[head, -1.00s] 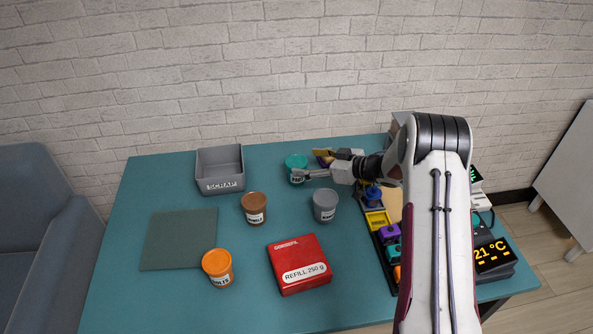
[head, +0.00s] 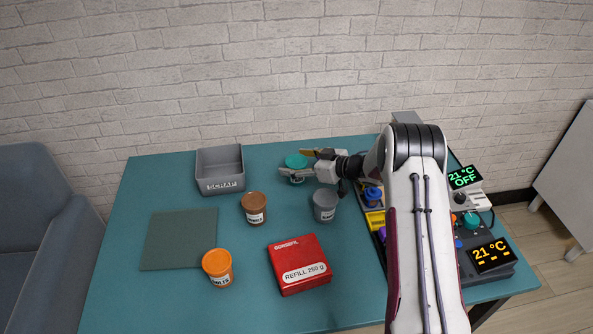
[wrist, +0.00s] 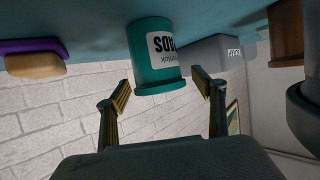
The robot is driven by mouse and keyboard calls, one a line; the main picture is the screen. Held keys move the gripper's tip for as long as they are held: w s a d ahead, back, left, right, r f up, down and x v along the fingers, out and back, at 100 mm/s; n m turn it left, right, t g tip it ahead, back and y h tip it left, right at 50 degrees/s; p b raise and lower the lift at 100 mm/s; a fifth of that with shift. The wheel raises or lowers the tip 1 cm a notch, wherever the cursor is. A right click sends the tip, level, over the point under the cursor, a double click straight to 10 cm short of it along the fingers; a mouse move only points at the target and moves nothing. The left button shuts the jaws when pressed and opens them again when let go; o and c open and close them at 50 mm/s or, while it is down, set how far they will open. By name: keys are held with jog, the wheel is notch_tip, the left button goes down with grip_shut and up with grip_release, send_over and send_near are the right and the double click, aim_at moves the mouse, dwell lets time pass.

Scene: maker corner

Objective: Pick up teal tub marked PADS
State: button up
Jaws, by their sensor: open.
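The teal tub (head: 296,161) stands on the table toward the back, right of the grey SCRAP bin. In the wrist view the teal tub (wrist: 153,75) appears upside down, with a white label partly reading PADS. My gripper (head: 290,162) is open around the tub's place in the head view, with one finger in front of it and one behind. In the wrist view the fingers (wrist: 160,92) are apart to either side of the tub's lid end. I see no finger touching it.
A grey tub (head: 325,205) stands close in front of my gripper. A brown tub (head: 254,208), an orange tub (head: 217,267) and a red REFILL box (head: 299,268) stand nearer. The SCRAP bin (head: 221,186) is at back left. A dark green mat (head: 180,239) lies clear.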

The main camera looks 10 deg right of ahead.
jog(key=shift+c, duration=0.4)
jog(key=c, duration=1.2)
jog(key=shift+c, duration=0.2)
jog(key=shift+r, duration=0.15)
jog(key=shift+r, duration=4.9)
